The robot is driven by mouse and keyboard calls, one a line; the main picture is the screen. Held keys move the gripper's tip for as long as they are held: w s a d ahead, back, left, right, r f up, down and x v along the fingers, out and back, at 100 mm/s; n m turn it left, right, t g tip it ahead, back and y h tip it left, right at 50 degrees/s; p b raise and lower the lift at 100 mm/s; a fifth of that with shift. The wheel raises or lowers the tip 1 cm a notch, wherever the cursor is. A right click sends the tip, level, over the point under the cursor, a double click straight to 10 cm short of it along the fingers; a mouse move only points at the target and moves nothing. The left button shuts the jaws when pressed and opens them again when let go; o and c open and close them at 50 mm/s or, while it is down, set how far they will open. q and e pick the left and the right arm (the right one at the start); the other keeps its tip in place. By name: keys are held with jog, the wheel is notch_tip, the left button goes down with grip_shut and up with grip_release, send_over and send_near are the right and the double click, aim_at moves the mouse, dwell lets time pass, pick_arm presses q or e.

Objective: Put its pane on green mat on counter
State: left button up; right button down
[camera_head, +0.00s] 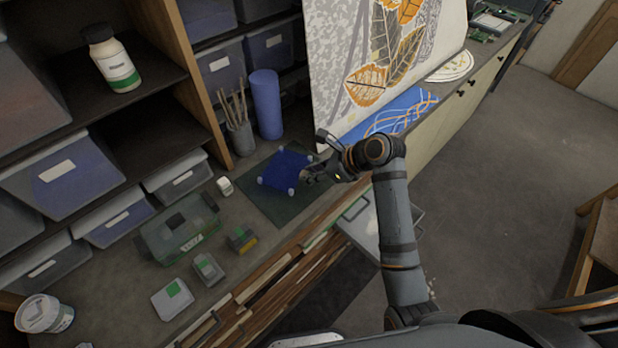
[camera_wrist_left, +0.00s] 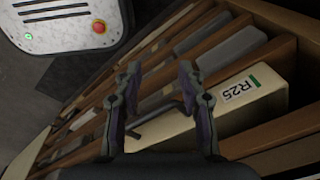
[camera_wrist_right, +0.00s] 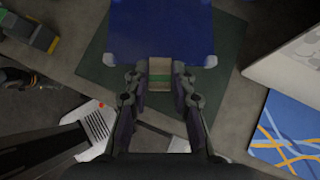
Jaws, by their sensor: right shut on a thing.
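The deep blue pane (camera_head: 285,171) with pale corner pieces is over the dark green mat (camera_head: 272,207) on the counter. I cannot tell whether it rests on the mat or is just above it. My right gripper (camera_head: 311,173) is at the pane's right edge.
A blue cylinder (camera_head: 266,104) and a brush pot (camera_head: 241,137) stand behind the mat. A clear green-tinted box (camera_head: 180,232) is to its left. A patterned panel (camera_head: 345,60) and a blue sheet (camera_head: 390,112) are to its right. A panel labelled R25 (camera_wrist_left: 245,92) stands below my left gripper.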

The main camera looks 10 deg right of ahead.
aim_at(309, 188)
jog(key=shift+w+a+f, duration=0.2)
jog(key=shift+w+f, duration=0.15)
jog(key=shift+f, duration=0.25)
notch_tip(309, 188, down, 2)
jog(key=shift+f+p, duration=0.2)
jog(key=shift+p, duration=0.5)
jog(key=shift+f, duration=0.4)
jog(key=shift+f, duration=0.1)
jog(key=c, duration=1.1)
grip_release()
jog(key=shift+c, duration=0.2)
